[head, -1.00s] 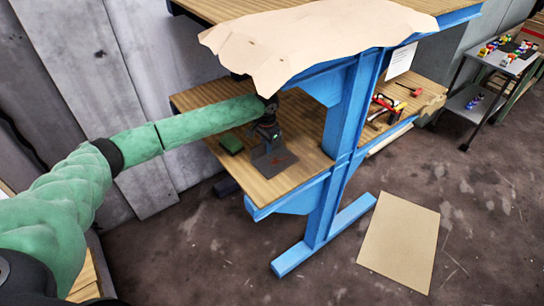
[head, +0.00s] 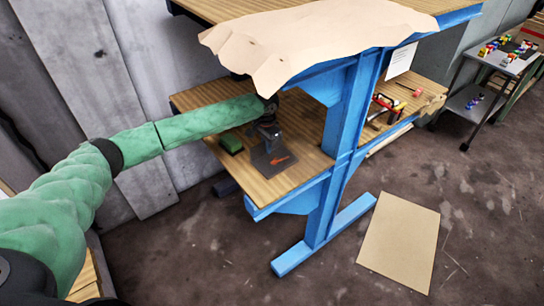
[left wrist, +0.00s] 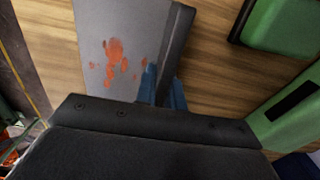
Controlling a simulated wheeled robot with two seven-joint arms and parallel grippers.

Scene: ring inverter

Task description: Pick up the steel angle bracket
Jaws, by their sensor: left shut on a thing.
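The steel angle bracket (head: 266,169) is on the lower wooden shelf of the blue bench, below my left gripper (head: 268,138). It has a grey flat plate with orange-red patches and a darker upright flange. In the left wrist view its plate (left wrist: 95,45) is at the upper left and its flange (left wrist: 177,40) runs up from the jaws. My left gripper's blue fingertips (left wrist: 163,86) are on both sides of the flange, shut on it. The bracket's lower end is hidden by the gripper body. I cannot tell whether the plate touches the shelf. My right gripper is not in view.
A green box (head: 231,143) lies left of the bracket; its edge shows in the left wrist view (left wrist: 280,25). The upper bench top with a tan sheet (head: 310,38) overhangs the shelf. A blue post (head: 342,120) stands to the right. A red toolbox (head: 384,106) is beyond it.

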